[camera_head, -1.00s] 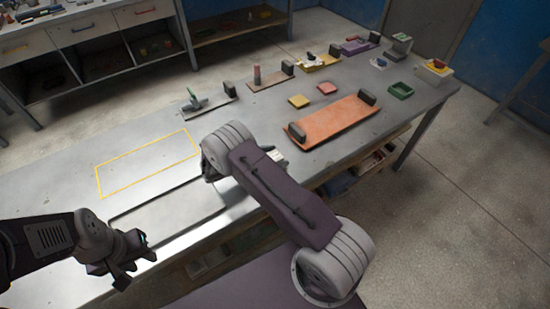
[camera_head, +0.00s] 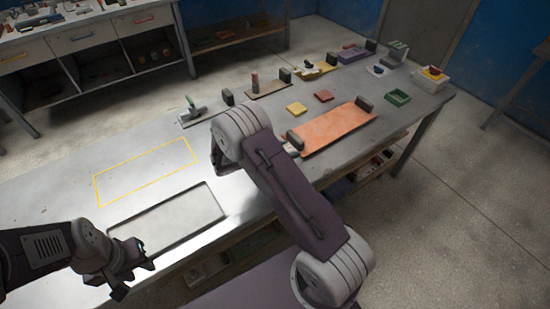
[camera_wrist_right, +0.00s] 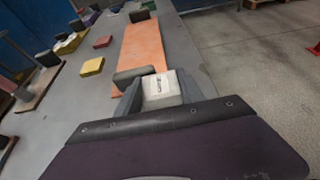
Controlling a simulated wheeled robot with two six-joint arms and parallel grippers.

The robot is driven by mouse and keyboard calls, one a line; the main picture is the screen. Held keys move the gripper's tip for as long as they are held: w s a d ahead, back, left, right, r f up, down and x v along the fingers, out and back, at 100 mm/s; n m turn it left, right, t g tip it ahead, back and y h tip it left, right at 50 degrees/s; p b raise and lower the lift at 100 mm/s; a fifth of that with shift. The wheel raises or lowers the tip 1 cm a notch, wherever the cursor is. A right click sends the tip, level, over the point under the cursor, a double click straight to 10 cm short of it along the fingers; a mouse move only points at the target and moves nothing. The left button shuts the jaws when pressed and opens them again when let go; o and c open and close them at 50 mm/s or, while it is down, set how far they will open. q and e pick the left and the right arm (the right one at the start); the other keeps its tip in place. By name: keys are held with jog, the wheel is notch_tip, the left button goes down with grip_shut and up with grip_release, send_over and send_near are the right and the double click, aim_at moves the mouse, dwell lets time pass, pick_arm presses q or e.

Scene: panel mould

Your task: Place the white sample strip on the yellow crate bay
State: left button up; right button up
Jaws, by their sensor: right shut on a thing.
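My right gripper (camera_wrist_right: 160,92) is shut on a pale white piece (camera_wrist_right: 162,86) with dark print, which looks like the white sample strip. In the head view my right arm mostly hides it; only a small pale part shows (camera_head: 290,148) near the orange board's near end. A yellow outlined rectangle (camera_head: 181,146) lies bare on the grey table. I cannot tell whether it is the yellow crate bay. My left gripper (camera_head: 136,276) is open and empty at the table's front left.
A shallow grey tray (camera_head: 165,222) lies in front of the yellow outline. The orange board (camera_head: 332,128) has dark blocks at its ends. A yellow tile (camera_head: 296,108), a red tile (camera_head: 324,96) and a green tray (camera_head: 397,97) lie further back. A white box (camera_head: 430,82) stands at the far right.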

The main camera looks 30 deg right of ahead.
jog(key=s+d+r, duration=0.2)
jog(key=d+r, duration=0.2)
jog(key=d, duration=0.2)
jog(key=shift+s+d, duration=0.15)
jog(key=shift+d, duration=0.05)
